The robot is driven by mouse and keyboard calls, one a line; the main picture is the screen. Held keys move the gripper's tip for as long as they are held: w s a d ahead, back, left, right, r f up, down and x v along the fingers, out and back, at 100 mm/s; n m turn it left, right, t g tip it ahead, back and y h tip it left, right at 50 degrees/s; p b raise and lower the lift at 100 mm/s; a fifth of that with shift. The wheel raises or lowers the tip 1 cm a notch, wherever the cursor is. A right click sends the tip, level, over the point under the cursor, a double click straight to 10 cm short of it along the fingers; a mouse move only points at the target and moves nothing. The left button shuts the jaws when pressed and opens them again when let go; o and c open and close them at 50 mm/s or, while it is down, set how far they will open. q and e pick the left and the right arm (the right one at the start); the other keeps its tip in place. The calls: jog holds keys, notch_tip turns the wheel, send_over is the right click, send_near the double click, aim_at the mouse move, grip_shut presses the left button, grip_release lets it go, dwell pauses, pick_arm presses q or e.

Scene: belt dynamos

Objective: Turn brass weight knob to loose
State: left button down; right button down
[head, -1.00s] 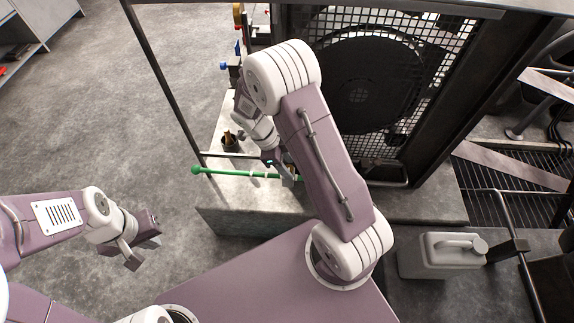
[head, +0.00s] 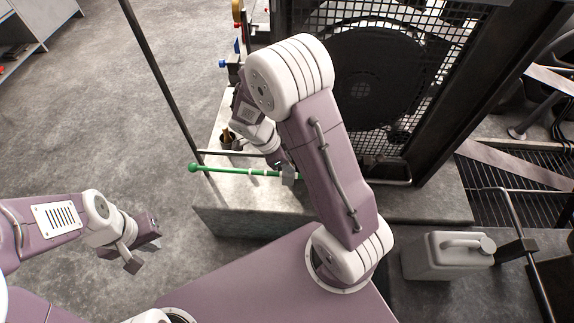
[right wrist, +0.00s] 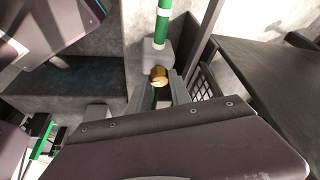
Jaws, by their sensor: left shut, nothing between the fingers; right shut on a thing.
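The brass weight knob (right wrist: 159,74) is a small round brass piece in the right wrist view. It sits against a pale grey block, the weight (right wrist: 157,52), on a green and white rod (right wrist: 163,22). My right gripper (right wrist: 161,88) is shut on the knob, with a grey finger on either side. In the head view my right gripper (head: 279,164) is at the right part of the green rod (head: 230,170), and the arm hides the knob. My left gripper (head: 141,252) is shut and empty, out over the floor at the left, away from the rod.
A dark frame with a mesh guard (head: 440,75) over a large dark wheel stands behind my right arm. A grey jerrycan (head: 440,256) stands at the right. A small brown pot (head: 229,140) is on the ledge near the rod. The floor at the left is open.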

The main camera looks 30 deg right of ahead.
jog(key=n+b, duration=0.1)
jog(key=n, duration=0.1)
jog(key=n+t+b, duration=0.1)
jog(key=b, duration=0.1)
jog(key=n+t+b, duration=0.1)
jog(key=n+b, duration=0.1)
jog(key=shift+s+f+n, duration=0.2)
jog(key=shift+f+n, duration=0.05)
jog(key=shift+n, duration=0.05)
jog(key=n+t+b, duration=0.1)
jog(key=n+b, duration=0.1)
jog(key=shift+s+n+t+y, duration=0.1)
jog(key=shift+n+t+y, duration=0.2)
jog(key=shift+d+r+n+t+y+b, duration=0.15)
jog(key=shift+n+t+y+b, duration=0.35)
jog(key=shift+n, duration=0.7)
jog(key=shift+s+r+n+t+y, duration=0.1)
jog(key=shift+n+t+y, duration=0.2)
jog(key=shift+n, duration=1.2)
jog(key=c, duration=1.2)
grip_release()
jog(key=shift+o, duration=0.2)
jog(key=shift+r, duration=0.1)
